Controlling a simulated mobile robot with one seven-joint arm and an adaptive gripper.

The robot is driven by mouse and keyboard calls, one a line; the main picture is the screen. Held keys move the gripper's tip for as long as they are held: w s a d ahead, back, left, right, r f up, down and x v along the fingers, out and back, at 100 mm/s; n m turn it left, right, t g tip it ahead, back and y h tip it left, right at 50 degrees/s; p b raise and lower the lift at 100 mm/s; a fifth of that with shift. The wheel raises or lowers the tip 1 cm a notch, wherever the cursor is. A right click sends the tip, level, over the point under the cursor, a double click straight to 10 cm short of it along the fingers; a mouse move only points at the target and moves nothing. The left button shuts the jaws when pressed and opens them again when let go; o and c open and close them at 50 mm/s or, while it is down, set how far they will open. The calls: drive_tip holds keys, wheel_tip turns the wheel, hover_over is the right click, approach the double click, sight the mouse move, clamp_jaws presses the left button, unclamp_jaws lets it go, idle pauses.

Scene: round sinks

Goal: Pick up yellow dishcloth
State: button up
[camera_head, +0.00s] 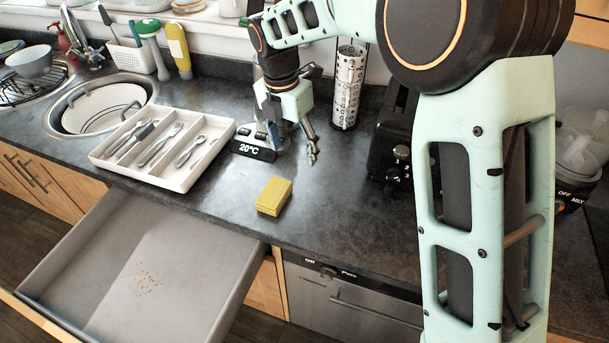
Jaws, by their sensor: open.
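The yellow dishcloth (274,196), a small thick yellow block in shape, lies on the dark countertop near its front edge. My gripper (291,146) is above the counter, behind the dishcloth and a little to its right in the picture. It is open, with one finger plainly seen on the right and the other partly hidden near the small display. Nothing shows between the fingers, and the gripper is apart from the dishcloth.
A white cutlery tray (215,152) lies left of the dishcloth, with a 20°C display (254,149) behind it. An open drawer (90,265) juts out below. A perforated metal holder (347,88) and black toaster (392,140) stand right. Counter around the dishcloth is clear.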

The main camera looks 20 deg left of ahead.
drive_tip(key=n+g, duration=0.1)
drive_tip(key=n, duration=0.1)
hover_over(274, 191)
drive_tip(key=f, duration=0.2)
drive_tip(key=shift+y, duration=0.4)
drive_tip(key=f, duration=0.4)
drive_tip(key=shift+a+f, duration=0.25)
drive_tip(key=shift+a, duration=0.15)
drive_tip(key=shift+d+f+p, duration=0.2)
drive_tip(key=shift+f+p, duration=0.25)
drive_tip(key=shift+f, duration=1)
drive_tip(key=shift+d+f+p, duration=0.15)
drive_tip(key=shift+f+p, duration=0.25)
drive_tip(key=shift+f, duration=1.05)
drive_tip(key=c, duration=1.2)
